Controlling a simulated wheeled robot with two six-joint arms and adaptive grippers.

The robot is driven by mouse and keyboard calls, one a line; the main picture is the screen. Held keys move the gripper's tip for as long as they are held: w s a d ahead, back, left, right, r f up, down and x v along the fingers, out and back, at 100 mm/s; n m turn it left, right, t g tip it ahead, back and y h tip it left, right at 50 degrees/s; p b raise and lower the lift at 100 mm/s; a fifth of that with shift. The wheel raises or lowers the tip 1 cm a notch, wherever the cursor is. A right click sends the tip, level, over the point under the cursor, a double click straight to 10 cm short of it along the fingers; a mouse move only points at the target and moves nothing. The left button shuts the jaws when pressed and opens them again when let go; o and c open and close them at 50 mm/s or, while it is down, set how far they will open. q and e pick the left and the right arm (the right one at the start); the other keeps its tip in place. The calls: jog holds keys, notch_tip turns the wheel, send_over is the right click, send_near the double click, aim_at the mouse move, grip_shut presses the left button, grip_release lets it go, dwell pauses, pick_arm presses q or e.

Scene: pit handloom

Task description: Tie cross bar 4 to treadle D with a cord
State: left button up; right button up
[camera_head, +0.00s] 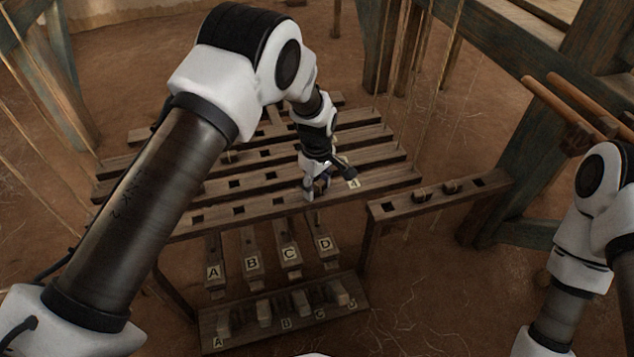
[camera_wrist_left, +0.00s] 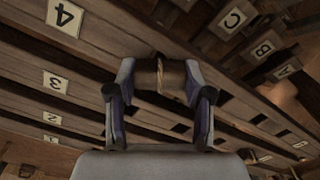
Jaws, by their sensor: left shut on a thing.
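Cross bar 4 (camera_head: 385,182) is the front slat of the rack, with a "4" label near its right end; the label also shows at the upper left of the left wrist view (camera_wrist_left: 64,17). My left gripper (camera_head: 314,188) is over this bar, just left of the label. In the left wrist view its fingers (camera_wrist_left: 160,95) are shut on a small wooden toggle with cord wound round it (camera_wrist_left: 150,76). Whether the toggle touches the bar, I cannot tell. Treadle D (camera_head: 325,246) is below the bar, the rightmost of the labelled treadles. My right gripper is out of view.
Treadles A (camera_head: 213,270), B (camera_head: 252,262) and C (camera_head: 290,256) stand left of D. A low labelled rack (camera_head: 240,338) with pale blocks lies in front. A slotted side rail (camera_head: 400,206) at right holds two toggles. Hanging cords and loom posts stand behind.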

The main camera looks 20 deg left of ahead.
aim_at(317, 185)
pick_arm(q)
jog(key=o, duration=1.1)
jog(key=shift+c, duration=0.2)
notch_tip(317, 185, up, 12)
